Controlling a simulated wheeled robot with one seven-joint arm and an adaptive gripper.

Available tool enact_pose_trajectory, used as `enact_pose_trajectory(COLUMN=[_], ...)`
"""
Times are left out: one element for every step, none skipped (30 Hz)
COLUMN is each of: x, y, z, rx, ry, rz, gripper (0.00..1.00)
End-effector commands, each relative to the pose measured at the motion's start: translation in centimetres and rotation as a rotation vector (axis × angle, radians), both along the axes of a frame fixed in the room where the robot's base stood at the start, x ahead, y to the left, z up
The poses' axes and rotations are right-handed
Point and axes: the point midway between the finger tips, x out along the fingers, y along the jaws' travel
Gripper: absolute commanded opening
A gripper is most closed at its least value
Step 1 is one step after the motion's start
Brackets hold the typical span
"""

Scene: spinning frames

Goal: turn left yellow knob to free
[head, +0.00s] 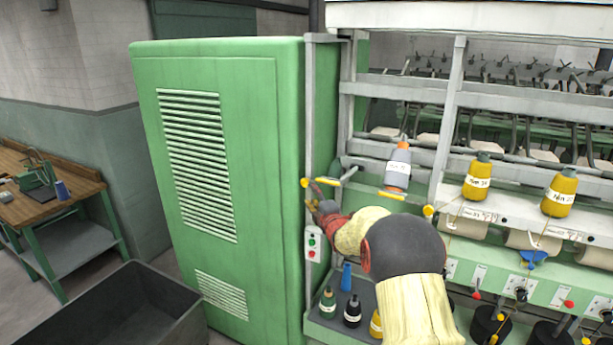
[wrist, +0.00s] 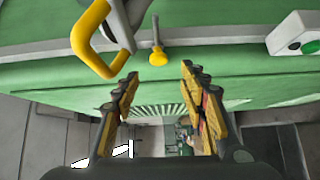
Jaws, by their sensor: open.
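The left yellow knob (head: 305,183) is at the left end of the spinning frame, beside the green cabinet's edge. In the wrist view a yellow knob (wrist: 158,56) on a short stem stands just beyond my fingertips, roughly centred between them. My gripper (head: 315,192) is close to the left knob in the head view, and my arm partly hides that area. In the wrist view my gripper (wrist: 160,75) has its two fingers apart, with nothing between them. A second yellow knob (head: 429,211) shows to the right of my arm.
A yellow looped bracket (wrist: 95,40) is close to my left finger in the wrist view. A button box (head: 313,244) hangs below my gripper. The tall green cabinet (head: 215,150) is on the left.

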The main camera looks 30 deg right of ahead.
Motion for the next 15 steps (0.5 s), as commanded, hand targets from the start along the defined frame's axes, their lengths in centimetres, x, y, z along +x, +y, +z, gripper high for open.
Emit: enact_pose_trajectory(x=[0.2, 0.2, 0.3, 0.4, 0.5, 0.8, 1.0, 1.3, 1.7, 2.0, 2.4, 3.0, 3.4, 3.8, 4.4], y=[-0.2, -0.3, -0.3, -0.4, -0.4, -0.4, -0.4, -0.5, -0.5, -0.5, -0.6, -0.6, -0.7, -0.8, -0.9], z=[0.1, 0.1, 0.1, 0.1, 0.0, 0.0, 0.0, 0.0, 0.0, 0.0, 0.0, 0.0, 0.1, 0.1, 0.1], rx=[-0.012, -0.017, -0.022, -0.024, -0.025, -0.026, -0.026, -0.025, -0.025, -0.025, -0.025, -0.024, -0.025, -0.025, -0.024], ry=[-0.006, -0.009, -0.011, -0.012, -0.014, -0.014, -0.014, -0.014, -0.013, -0.013, -0.013, -0.013, -0.013, -0.014, -0.012], rz=[0.003, 0.004, 0.005, 0.006, 0.007, 0.007, 0.007, 0.007, 0.007, 0.007, 0.007, 0.007, 0.007, 0.006, 0.006], gripper=[0.43, 0.43, 0.43, 0.43, 0.43, 0.43, 0.43, 0.43, 0.43, 0.43, 0.43, 0.43, 0.43, 0.43, 0.43])
